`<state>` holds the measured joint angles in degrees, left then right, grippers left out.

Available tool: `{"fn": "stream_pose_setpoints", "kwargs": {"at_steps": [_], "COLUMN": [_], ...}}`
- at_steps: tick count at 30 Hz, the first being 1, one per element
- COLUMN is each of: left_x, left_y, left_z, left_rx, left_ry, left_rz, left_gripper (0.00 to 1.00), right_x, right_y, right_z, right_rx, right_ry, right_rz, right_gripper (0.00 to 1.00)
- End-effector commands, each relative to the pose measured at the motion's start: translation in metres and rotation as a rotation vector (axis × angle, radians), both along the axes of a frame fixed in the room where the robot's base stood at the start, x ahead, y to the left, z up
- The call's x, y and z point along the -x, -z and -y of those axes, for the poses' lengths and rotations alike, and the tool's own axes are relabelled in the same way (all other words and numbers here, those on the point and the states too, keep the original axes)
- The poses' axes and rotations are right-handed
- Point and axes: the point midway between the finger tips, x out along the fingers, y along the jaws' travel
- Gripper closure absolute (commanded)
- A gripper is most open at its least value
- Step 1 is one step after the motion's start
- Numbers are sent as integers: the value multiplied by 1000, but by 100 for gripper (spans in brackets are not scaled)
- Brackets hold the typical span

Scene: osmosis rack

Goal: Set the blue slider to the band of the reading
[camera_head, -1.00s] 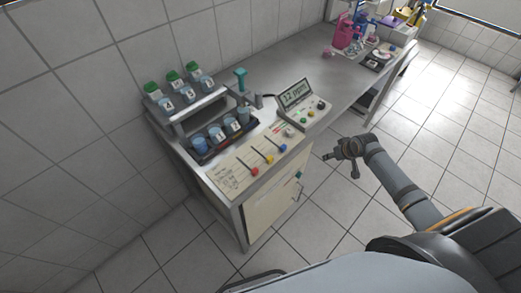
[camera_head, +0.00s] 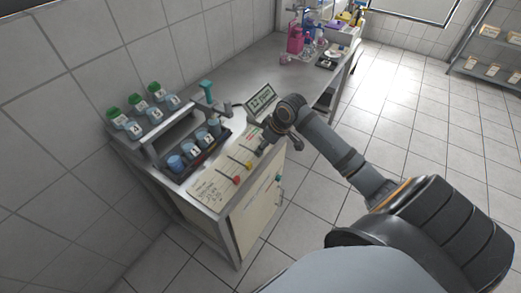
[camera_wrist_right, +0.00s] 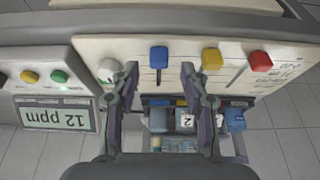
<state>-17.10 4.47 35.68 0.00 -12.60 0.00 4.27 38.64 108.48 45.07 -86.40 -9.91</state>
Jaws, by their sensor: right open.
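The blue slider (camera_wrist_right: 158,57) stands on the cream panel (camera_wrist_right: 185,42) in the right wrist view, near the top end of its slot. My right gripper (camera_wrist_right: 159,75) is open, its two fingers to either side of the blue slider with gaps. Whether it is level with the knob is unclear. In the head view my right gripper (camera_head: 266,146) is over the panel and hides the blue slider. The meter display (camera_wrist_right: 54,118) reads 12 ppm, upside down in the wrist view. My left gripper is not in view.
The yellow slider (camera_wrist_right: 212,58) and red slider (camera_wrist_right: 260,61) stand beside the blue one. A white knob (camera_wrist_right: 108,68) is on its other side. Green-capped bottles (camera_head: 117,117) stand on the raised shelf.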

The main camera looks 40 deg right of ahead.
Motion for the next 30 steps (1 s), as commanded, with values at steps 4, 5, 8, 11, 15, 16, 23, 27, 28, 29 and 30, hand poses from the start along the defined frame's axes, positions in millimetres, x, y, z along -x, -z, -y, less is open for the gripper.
{"fn": "stream_pose_setpoints", "kwargs": {"at_steps": [4, 5, 8, 11, 15, 16, 23, 27, 28, 29, 30], "left_x": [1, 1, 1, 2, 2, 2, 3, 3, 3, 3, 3], "left_y": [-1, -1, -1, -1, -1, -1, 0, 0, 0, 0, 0], "left_z": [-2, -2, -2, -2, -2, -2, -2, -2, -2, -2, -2], "left_rx": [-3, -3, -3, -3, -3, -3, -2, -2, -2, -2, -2], "left_ry": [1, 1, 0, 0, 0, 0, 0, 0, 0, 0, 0], "left_rz": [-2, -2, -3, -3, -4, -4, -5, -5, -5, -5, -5], "left_gripper": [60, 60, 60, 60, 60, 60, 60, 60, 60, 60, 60], "right_x": [-8, -9, -11, -11, -11, -11, -11, -11, -11, -11, -11], "right_y": [20, 22, 28, 29, 29, 29, 29, 29, 29, 29, 29], "right_z": [-4, -4, -5, -5, -4, -4, -4, -4, -4, -4, -4], "right_rx": [-3, -2, 0, 2, 2, 2, 1, 1, 1, 1, 1], "right_ry": [1, 1, 0, 0, 0, 0, -1, -1, -1, -1, -1], "right_rz": [0, 0, 0, 1, 1, 1, 0, 0, 0, 0, 0], "right_gripper": [55, 55, 55, 55, 55, 56, 87, 100, 100, 100, 100]}}
